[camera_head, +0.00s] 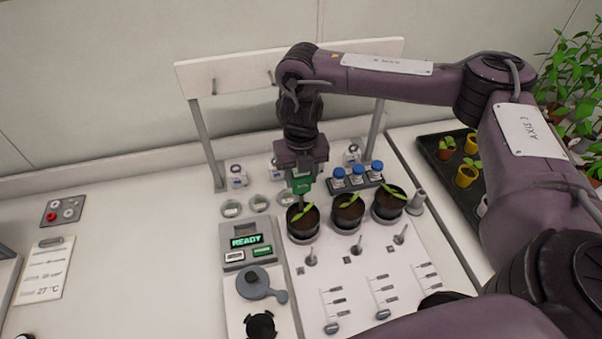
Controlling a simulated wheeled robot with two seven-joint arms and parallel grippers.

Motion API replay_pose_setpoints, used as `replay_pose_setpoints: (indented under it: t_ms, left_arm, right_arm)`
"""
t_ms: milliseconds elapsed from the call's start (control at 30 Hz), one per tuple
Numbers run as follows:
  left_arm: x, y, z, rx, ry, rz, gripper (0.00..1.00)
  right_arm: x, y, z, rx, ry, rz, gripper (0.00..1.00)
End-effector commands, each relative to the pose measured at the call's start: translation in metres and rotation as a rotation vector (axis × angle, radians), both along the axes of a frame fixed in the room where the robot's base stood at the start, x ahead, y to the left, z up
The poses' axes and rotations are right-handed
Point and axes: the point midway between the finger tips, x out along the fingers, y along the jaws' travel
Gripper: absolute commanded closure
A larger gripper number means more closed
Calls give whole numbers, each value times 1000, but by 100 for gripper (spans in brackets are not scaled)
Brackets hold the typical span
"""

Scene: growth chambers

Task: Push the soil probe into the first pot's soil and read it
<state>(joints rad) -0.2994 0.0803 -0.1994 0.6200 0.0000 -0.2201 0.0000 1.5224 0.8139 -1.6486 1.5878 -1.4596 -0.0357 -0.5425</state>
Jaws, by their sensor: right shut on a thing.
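My right gripper (301,172) points down above the leftmost of three dark pots. It is shut on the green soil probe (301,186). The probe's lower end is just over or at the far side of the first pot (303,228), by the seedling; I cannot tell whether it touches the soil. The middle pot (347,216) and right pot (388,204) stand beside it in a row, each with brown soil and a seedling. A grey reader unit (246,241) left of the pots shows READY in green. My left gripper is not in view.
A rack with blue-capped vials (356,182) stands close behind the pots. A white frame (215,140) rises behind. Round dishes (231,209) lie left of the first pot. A black tray (447,180) with small potted plants is at right. The left bench is mostly clear.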

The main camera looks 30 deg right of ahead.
Motion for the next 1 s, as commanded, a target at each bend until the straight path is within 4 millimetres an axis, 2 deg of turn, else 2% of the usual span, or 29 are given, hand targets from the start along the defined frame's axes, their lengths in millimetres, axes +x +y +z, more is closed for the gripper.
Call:
replay_pose_setpoints:
  t_ms: [467, 1000]
  left_arm:
    - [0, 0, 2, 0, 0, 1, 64]
    - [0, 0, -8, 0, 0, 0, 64]
  right_arm:
    - [0, 0, 0, 1, 0, 0, 83]
    - [0, 0, -15, 1, 1, -1, 83]
